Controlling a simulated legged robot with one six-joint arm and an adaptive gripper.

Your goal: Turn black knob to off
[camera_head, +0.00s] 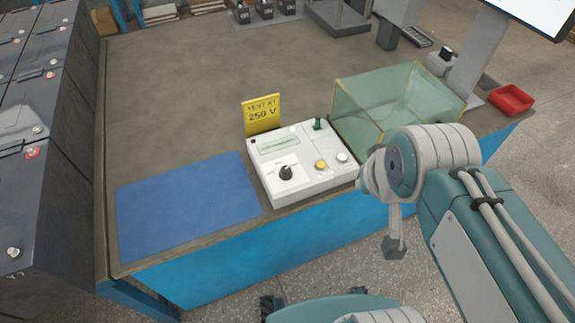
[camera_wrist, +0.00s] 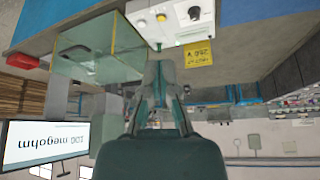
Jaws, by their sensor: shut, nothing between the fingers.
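The black knob (camera_head: 286,172) sits on the front left of a white tester box (camera_head: 322,184) on the bench. Its pointer setting and the labels around it are too small to read. The knob also shows at the top of the upside-down wrist view (camera_wrist: 194,13). My gripper (camera_wrist: 160,68) is shut and empty, with its fingers together in the middle of the wrist view, apart from the knob. In the head view my arm is to the right of the box, near the bench's front edge, and the fingertips cannot be made out clearly.
The box also has a yellow button (camera_head: 320,165), a white button (camera_head: 342,157) and a green lever (camera_head: 318,123). A yellow "TEST AT 250 V" sign (camera_head: 262,113) stands behind it. A clear glass case (camera_head: 390,105) is at right. A blue mat (camera_head: 185,205) lies clear at left.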

